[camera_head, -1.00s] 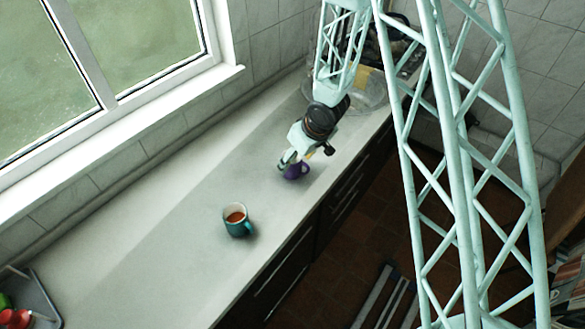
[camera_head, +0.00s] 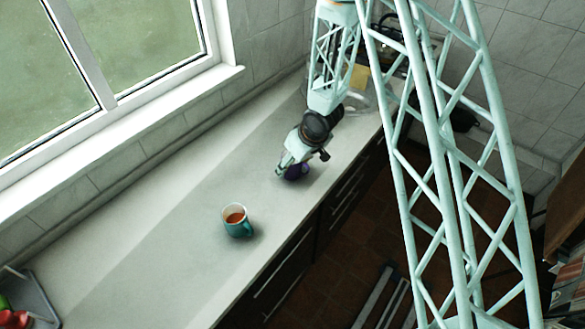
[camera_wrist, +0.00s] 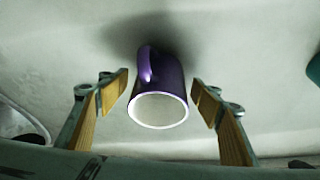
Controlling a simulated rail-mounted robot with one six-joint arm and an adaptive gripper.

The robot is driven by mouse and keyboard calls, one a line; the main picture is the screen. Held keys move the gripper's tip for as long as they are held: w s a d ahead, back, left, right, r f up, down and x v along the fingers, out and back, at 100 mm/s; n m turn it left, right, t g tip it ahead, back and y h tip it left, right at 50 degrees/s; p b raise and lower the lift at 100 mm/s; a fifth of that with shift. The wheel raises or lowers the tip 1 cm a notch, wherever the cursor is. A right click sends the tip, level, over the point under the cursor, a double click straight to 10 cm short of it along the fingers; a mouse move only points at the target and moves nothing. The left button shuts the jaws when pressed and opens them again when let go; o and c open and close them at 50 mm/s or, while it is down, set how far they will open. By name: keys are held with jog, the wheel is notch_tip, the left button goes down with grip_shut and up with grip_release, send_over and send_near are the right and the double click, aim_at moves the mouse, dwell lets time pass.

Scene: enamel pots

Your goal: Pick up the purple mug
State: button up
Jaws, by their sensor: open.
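The purple mug (camera_wrist: 160,90) stands between the open fingers of my gripper (camera_wrist: 160,88) in the wrist view. Its pale rim and empty-looking inside face the camera, and its handle is on the upper left. Gaps show between the mug and both wooden-faced fingers. In the head view the mug (camera_head: 296,173) is on the counter, mostly hidden under my gripper (camera_head: 289,170).
A teal mug with an orange-brown content (camera_head: 237,221) stands on the counter (camera_head: 150,255) to the front left. A grey tray (camera_head: 38,297) with red and green items is at the lower left. A clear glass vessel (camera_head: 362,100) stands behind my arm.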

jog(key=shift+w+a+f, duration=0.15)
jog(key=shift+w+f, duration=0.05)
jog(key=shift+f, duration=0.4)
jog(key=shift+c, duration=0.4)
jog(key=c, duration=1.1)
jog(key=shift+r, duration=0.25)
jog(key=shift+r+p, duration=0.5)
jog(key=shift+r, duration=1.15)
jog(key=shift+s+f+b, duration=0.1)
jog(key=shift+s+b, duration=0.4)
jog(key=shift+s, duration=0.4)
jog(key=s+d+b, duration=0.1)
jog(key=s, duration=0.3)
jog(key=s+d+r+b, duration=0.1)
jog(key=s, duration=0.4)
jog(key=s+d+b, duration=0.1)
jog(key=s, duration=0.4)
jog(key=shift+d+r+b, duration=0.25)
jog(key=shift+b, duration=0.05)
jog(key=shift+w, duration=0.1)
